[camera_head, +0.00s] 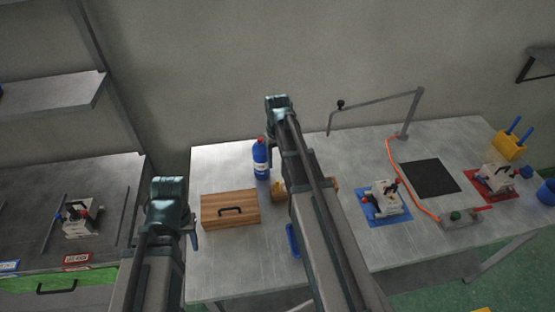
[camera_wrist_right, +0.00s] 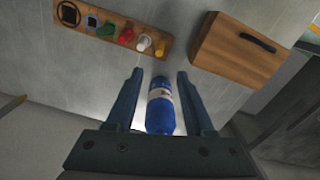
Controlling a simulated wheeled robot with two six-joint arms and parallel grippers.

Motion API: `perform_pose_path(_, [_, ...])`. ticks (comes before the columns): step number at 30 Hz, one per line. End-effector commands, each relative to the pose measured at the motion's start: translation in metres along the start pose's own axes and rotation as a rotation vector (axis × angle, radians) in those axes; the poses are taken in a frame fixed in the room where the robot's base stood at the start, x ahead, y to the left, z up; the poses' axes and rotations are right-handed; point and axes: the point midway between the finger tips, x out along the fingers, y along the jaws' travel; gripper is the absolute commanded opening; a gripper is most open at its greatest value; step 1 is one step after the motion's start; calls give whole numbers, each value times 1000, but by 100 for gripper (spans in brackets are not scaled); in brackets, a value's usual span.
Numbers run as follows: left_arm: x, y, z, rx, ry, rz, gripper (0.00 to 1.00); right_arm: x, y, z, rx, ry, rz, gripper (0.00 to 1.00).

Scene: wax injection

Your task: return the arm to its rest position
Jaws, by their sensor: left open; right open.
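My left arm ends in a dark teal left gripper (camera_head: 168,205) in the head view, between the dark left bench and the table; its fingers are hard to make out, and it holds nothing that I can see. My right arm reaches over the table, with its end (camera_head: 278,105) high near the wall. In the right wrist view my right gripper (camera_wrist_right: 159,85) is open, its two fingers spread. A blue bottle with a pale label (camera_wrist_right: 160,108) shows between them with gaps on both sides. In the head view the bottle (camera_head: 261,160) stands upright, just left of my right arm.
A wooden case (camera_head: 230,209) and a wooden rack with small coloured items (camera_wrist_right: 108,30) are near the bottle. My right arm partly hides the rack. On the right are a blue mat (camera_head: 378,215) with a device, a black pad (camera_head: 430,178) and a thin metal arm (camera_head: 375,101).

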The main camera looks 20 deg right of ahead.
Motion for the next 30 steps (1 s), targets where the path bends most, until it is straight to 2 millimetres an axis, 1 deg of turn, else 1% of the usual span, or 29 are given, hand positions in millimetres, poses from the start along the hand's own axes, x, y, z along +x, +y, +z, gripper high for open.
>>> perform_pose_path(8, [0,0,0,0,0,0,50,0,0,0,0,0,0,53])
perform_pose_path(11, [3,0,0,0,0,0,50,3,-10,4,-10,-2,2,53])
perform_pose_path(14, [12,1,-1,1,0,0,50,12,-40,18,-43,-8,8,53])
perform_pose_path(15, [17,2,-1,1,0,0,50,17,-58,27,-63,-12,13,53])
perform_pose_path(17, [25,2,-2,2,0,0,50,25,-86,43,-95,-18,22,53])
perform_pose_path(18, [30,3,-2,2,0,0,50,30,-106,55,-119,-22,30,53])
perform_pose_path(20, [38,4,-2,3,0,-1,50,38,-133,74,-154,-27,40,53])
perform_pose_path(21, [42,4,-2,3,0,-1,50,42,-149,87,-175,-31,47,53])
perform_pose_path(24, [53,5,-3,4,0,-1,50,53,-183,118,-226,-37,66,53])
perform_pose_path(27, [61,6,-4,5,0,-1,50,60,-207,144,-267,-40,81,53])
perform_pose_path(30, [66,6,-4,5,0,-1,50,66,-223,163,-296,-41,93,53])
